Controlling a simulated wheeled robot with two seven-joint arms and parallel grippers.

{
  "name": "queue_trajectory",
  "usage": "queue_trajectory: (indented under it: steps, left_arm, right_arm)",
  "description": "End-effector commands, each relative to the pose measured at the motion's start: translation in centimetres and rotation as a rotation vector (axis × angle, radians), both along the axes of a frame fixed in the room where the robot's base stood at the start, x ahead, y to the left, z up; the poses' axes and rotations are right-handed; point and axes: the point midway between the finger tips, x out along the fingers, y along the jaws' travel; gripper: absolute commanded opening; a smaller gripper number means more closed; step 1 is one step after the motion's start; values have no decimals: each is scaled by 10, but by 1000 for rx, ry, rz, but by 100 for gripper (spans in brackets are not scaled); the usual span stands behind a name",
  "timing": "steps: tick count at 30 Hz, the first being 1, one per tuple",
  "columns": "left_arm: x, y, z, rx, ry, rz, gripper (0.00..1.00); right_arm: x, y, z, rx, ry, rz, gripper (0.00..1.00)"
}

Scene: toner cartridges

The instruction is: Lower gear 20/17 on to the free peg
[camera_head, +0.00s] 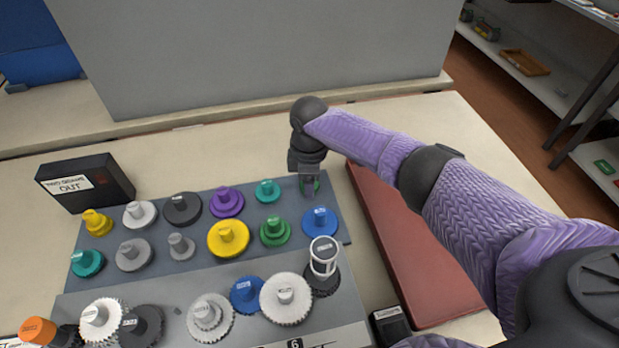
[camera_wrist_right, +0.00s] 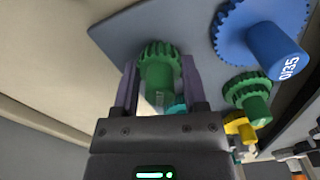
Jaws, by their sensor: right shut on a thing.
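My right gripper (camera_head: 308,184) is at the far right corner of the grey-blue peg board (camera_head: 333,183). It is shut on a green gear (camera_wrist_right: 158,68), which stands between the two fingers in the right wrist view. In the head view only a little of this gear's green shows under the gripper. I cannot read its label. The peg under it is hidden, and I cannot tell whether the gear touches the board. My left gripper is not in view.
A blue gear (camera_head: 320,222) sits close in front of the held gear, with a teal gear (camera_head: 267,191) to its left. Another green gear (camera_head: 275,231) and a yellow gear (camera_head: 228,238) stand nearby. A black box (camera_head: 105,181) is at left; a red mat (camera_head: 415,255) lies right.

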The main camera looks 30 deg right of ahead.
Motion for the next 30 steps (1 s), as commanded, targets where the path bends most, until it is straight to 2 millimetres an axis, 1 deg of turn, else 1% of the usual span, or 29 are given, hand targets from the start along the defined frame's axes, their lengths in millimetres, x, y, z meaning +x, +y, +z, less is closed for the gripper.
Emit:
queue_trajectory:
  steps: [5,6,8,9,11,19,20,23,24,27,30]
  left_arm:
    - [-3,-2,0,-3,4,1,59]
    - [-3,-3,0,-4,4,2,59]
    - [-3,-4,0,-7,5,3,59]
    - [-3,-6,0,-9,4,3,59]
    - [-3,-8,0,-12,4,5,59]
    - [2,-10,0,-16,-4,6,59]
    - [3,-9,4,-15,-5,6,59]
    - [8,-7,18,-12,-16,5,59]
    - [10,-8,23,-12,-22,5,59]
    - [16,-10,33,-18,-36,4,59]
    - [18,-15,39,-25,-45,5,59]
  right_arm:
    - [0,0,0,0,0,0,0]
    - [0,0,0,0,0,0,64]
    - [0,0,0,0,0,0,77]
    - [0,0,0,0,0,0,85]
    - [0,0,0,0,0,0,97]
    - [0,0,1,0,0,0,97]
    - [0,0,7,0,-1,0,97]
    - [0,0,34,0,-4,0,97]
    - [1,0,46,1,-5,1,97]
    - [0,0,71,0,-4,1,97]
    - [0,0,89,0,-4,0,97]
